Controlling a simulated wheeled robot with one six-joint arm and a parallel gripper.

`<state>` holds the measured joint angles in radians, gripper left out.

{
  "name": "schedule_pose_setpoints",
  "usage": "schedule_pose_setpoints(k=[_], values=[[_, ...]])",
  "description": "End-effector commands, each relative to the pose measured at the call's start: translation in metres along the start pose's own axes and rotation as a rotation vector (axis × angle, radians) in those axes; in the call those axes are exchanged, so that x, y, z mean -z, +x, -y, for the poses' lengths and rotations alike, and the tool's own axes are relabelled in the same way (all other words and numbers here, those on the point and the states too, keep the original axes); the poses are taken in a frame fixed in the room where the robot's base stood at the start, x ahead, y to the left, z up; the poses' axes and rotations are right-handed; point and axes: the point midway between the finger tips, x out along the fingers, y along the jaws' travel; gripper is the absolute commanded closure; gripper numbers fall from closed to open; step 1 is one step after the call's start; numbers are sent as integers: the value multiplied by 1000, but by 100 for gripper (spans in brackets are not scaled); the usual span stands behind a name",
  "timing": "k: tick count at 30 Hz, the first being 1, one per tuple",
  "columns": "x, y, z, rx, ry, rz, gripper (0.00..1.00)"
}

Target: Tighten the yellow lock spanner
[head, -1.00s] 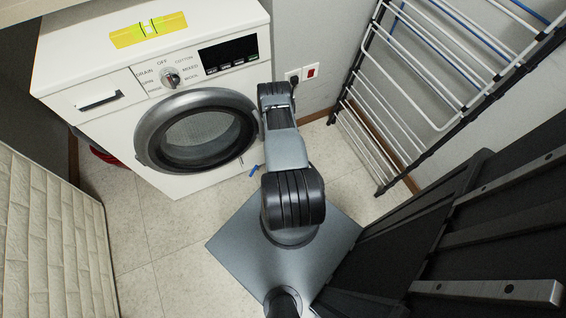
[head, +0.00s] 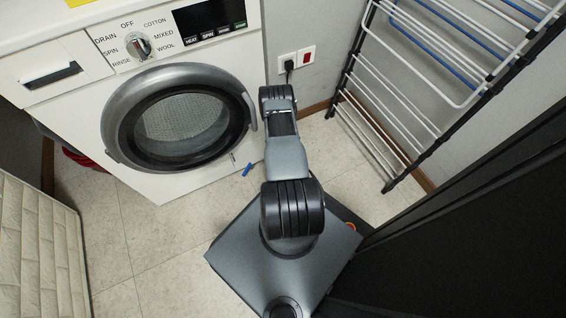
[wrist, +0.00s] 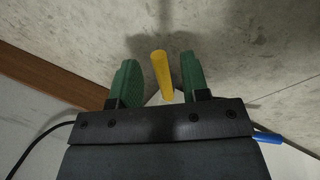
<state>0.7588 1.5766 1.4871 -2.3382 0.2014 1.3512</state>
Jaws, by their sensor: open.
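In the wrist view, a yellow rod-like piece (wrist: 162,75), which looks like the lock spanner, stands between the two green fingers of my gripper (wrist: 158,76). The fingers are apart, with a gap visible on each side of the yellow piece. I cannot tell what its far end joins, as the gripper body hides it. In the head view my own arm hides the gripper and the yellow piece. A blue piece (head: 248,169) shows by the lower front of the washing machine (head: 200,185), and blue also shows in the wrist view (wrist: 268,138).
A drying rack (head: 400,105) leans along the right wall. A wall socket (head: 288,65) with a black plug is behind my arm. A pale padded panel (head: 40,250) stands at the left. A dark panel (head: 465,225) closes the right side. Floor is open at lower left.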

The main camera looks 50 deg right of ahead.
Motion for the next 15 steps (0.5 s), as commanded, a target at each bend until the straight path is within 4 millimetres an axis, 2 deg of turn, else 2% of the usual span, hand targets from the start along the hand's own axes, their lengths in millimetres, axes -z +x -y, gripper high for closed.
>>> schedule_pose_setpoints(k=[13,15], values=[[1,4,0,0,-3,-1,58],[1,4,0,0,-3,-1,63]])
